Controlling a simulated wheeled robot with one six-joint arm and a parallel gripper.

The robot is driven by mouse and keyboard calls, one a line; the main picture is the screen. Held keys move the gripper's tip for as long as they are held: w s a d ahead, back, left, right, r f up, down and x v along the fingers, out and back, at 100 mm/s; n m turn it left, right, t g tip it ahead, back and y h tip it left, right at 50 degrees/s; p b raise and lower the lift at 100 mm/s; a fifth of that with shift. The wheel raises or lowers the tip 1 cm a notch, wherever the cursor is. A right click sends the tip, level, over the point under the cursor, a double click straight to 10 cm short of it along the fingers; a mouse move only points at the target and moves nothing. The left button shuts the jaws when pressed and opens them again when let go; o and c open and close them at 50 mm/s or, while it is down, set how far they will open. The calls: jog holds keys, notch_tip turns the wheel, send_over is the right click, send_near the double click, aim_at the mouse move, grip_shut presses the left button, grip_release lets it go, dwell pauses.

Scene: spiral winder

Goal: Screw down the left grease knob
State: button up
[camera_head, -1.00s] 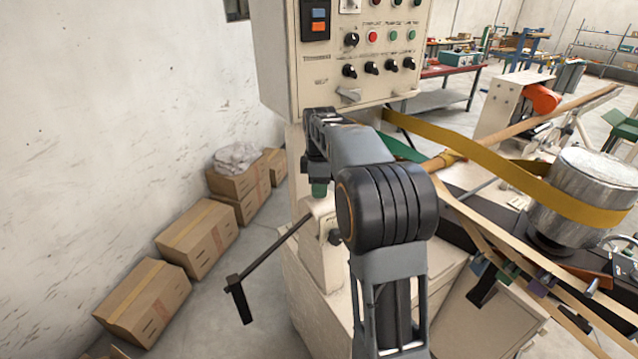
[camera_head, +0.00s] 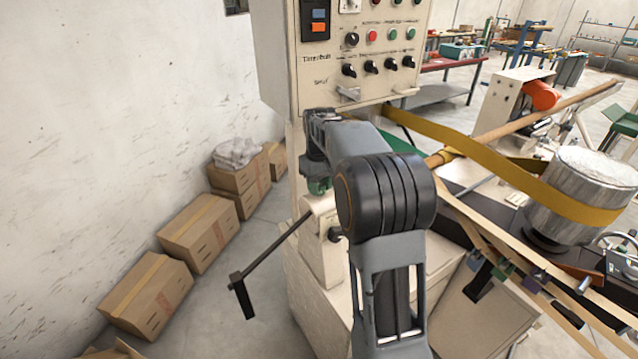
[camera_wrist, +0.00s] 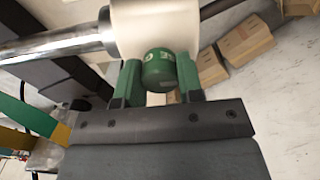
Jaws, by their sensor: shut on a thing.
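The left grease knob (camera_wrist: 160,70) is a round green cap at the cream housing (camera_wrist: 152,28) in the wrist view. My gripper (camera_wrist: 159,80) is shut on it, with one green finger on each side of the cap. In the head view my gripper (camera_head: 318,186) points down at the top of the cream post (camera_head: 322,250), left of the black arm joint. There the knob and the fingers show only as a small green patch and cannot be told apart.
A cream control panel (camera_head: 360,80) with several knobs stands right behind my arm. A black crank handle (camera_head: 242,295) sticks out at lower left. Cardboard boxes (camera_head: 200,232) line the wall. A yellow belt (camera_head: 490,165) runs to a metal drum (camera_head: 580,195) at right.

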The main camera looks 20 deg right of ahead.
aim_at(320, 183)
jog(key=m, duration=0.4)
jog(key=shift+m, duration=0.3)
jog(key=m+p, duration=0.1)
jog(key=m, duration=0.2)
jog(key=shift+m, duration=0.3)
jog(key=m, duration=0.7)
jog(key=o, duration=0.9)
notch_tip(320, 183, up, 14)
jog(key=shift+f, duration=0.1)
dwell(0.3)
